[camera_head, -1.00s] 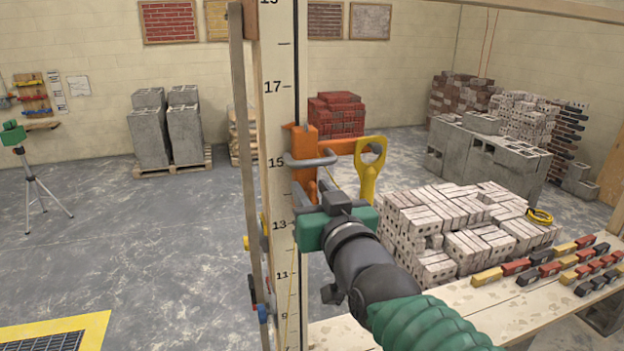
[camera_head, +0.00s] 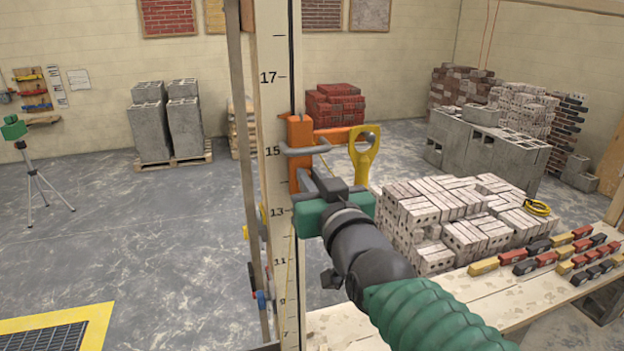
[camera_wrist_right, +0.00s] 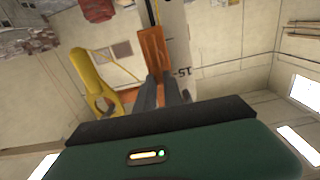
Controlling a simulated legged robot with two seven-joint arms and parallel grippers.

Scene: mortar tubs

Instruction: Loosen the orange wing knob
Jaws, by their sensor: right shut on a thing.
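An orange clamp (camera_head: 299,132) sits on the tall numbered pole (camera_head: 277,180) near the 15 mark, with a grey bar across it and an orange arm to the right. My right gripper (camera_head: 314,181) is at the lower part of this clamp, its dark fingers pointing at it. It is shut on the orange wing knob, which is mostly hidden by the fingers and grey parts. In the right wrist view the two fingers (camera_wrist_right: 160,90) reach to the orange clamp (camera_wrist_right: 152,55) beside the pole. My left gripper is out of view.
A yellow handle (camera_head: 364,158) hangs at the end of the orange arm, close to the right gripper. A wooden bench (camera_head: 500,292) with several coloured blocks is at the lower right, with stacked pale bricks (camera_head: 450,215) behind.

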